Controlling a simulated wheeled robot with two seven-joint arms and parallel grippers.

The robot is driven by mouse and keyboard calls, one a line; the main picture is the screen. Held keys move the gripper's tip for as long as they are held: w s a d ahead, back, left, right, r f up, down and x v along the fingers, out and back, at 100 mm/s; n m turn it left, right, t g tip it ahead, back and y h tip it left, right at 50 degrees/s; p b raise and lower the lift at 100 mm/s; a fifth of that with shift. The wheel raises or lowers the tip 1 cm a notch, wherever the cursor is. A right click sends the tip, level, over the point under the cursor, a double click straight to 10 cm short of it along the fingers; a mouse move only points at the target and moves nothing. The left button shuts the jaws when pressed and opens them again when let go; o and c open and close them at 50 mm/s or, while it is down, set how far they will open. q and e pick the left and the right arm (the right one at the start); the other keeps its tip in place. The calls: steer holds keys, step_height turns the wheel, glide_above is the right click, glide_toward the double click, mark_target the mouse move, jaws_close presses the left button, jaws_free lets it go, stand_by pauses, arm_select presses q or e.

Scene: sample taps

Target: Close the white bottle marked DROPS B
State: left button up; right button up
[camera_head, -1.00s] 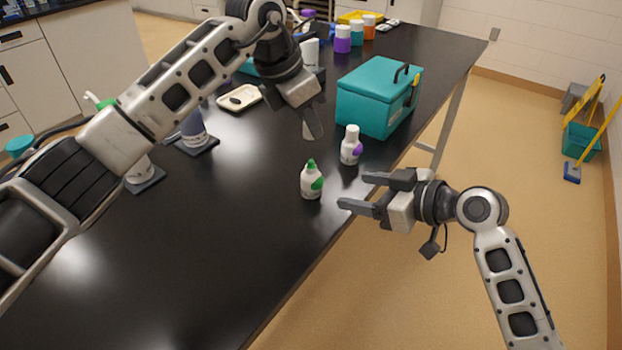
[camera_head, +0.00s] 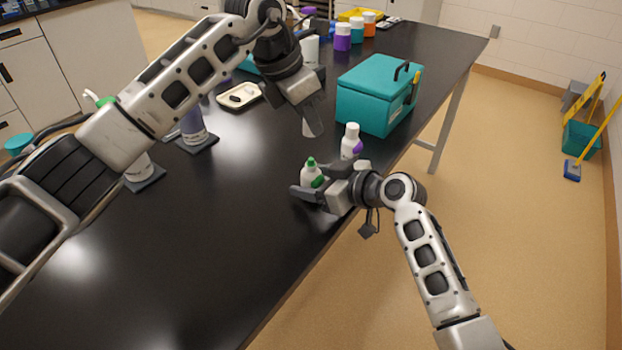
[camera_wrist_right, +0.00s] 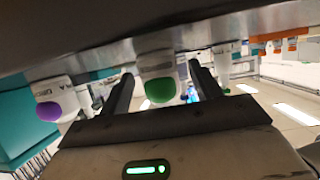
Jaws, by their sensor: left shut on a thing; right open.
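A white bottle (camera_head: 309,174) with a green tip and green side patch stands upright near the table's front edge. A second white bottle (camera_head: 350,138) with a white top and purple patch stands behind it. No lettering is readable in the head view, so I cannot tell which is DROPS B. My right gripper (camera_head: 314,182) is open, its fingers on either side of the green-tipped bottle. The right wrist view shows this bottle (camera_wrist_right: 157,68) between the fingers and the purple-patched one (camera_wrist_right: 60,100) outside. My left gripper (camera_head: 311,124) is shut on a small pale thing, mostly hidden, above the table.
A teal box (camera_head: 375,100) with a black handle stands behind the bottles. A pale tray (camera_head: 239,96) and a bottle on a dark pad (camera_head: 198,143) are to the left. Several coloured jars stand at the back. The black tabletop (camera_head: 200,250) is clear at the front left.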

mark_target(311, 158)
steer(key=shift+c, duration=0.3)
jaws_close()
arm_select(q)
steer(key=shift+f, duration=2.5)
steer(key=shift+f, duration=0.9)
steer(key=shift+f, duration=0.6)
